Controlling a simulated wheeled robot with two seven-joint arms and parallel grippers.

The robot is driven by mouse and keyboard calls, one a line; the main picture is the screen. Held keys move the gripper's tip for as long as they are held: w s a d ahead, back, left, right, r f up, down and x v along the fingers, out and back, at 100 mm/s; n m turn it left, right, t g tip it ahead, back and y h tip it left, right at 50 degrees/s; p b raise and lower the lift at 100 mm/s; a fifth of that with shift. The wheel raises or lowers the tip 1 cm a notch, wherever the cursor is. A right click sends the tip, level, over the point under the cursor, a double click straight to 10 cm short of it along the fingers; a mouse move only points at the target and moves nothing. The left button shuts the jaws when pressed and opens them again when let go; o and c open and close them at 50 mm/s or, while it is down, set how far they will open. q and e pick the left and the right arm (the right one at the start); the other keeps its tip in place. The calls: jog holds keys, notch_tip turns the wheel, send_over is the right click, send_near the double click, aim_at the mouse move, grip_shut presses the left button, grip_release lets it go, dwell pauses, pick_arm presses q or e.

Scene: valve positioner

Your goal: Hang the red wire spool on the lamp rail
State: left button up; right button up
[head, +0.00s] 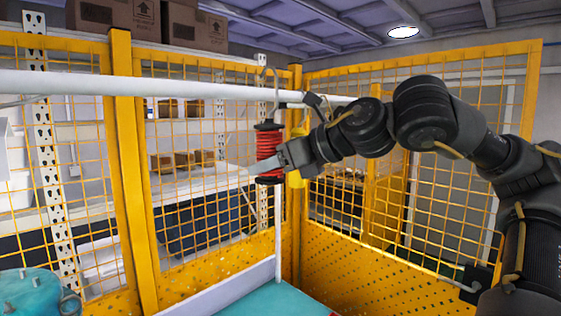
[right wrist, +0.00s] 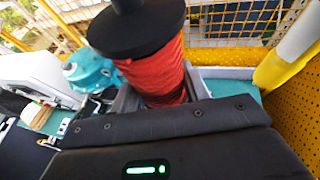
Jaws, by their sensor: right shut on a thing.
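The red wire spool (head: 268,143), red between black end discs, is upright just under the white lamp rail (head: 180,88). A thin grey hook (head: 264,76) shows above it at the rail's height; I cannot tell whether it bears on the rail. My right gripper (head: 284,158) is shut on the spool from the right. In the right wrist view the red winding (right wrist: 158,78) sits between the jaws, with a black disc (right wrist: 137,28) above. My left gripper is not in view.
A yellow object (head: 297,165) is close to the right of the spool. Yellow mesh fence panels (head: 122,150) stand around. A teal valve body (head: 35,292) is at the lower left. A white post (head: 278,235) stands below the spool.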

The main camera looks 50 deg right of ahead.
jog(key=w+p, duration=0.2)
jog(key=w, duration=0.4)
jog(key=shift+w+p, duration=0.3)
jog(key=shift+w+f+b, duration=0.2)
jog(key=shift+f+b, duration=0.05)
jog(key=shift+b, duration=0.05)
jog(key=shift+f+b, duration=0.85)
jog(key=shift+s, duration=0.1)
jog(key=o, duration=1.3)
jog(key=shift+c, duration=0.2)
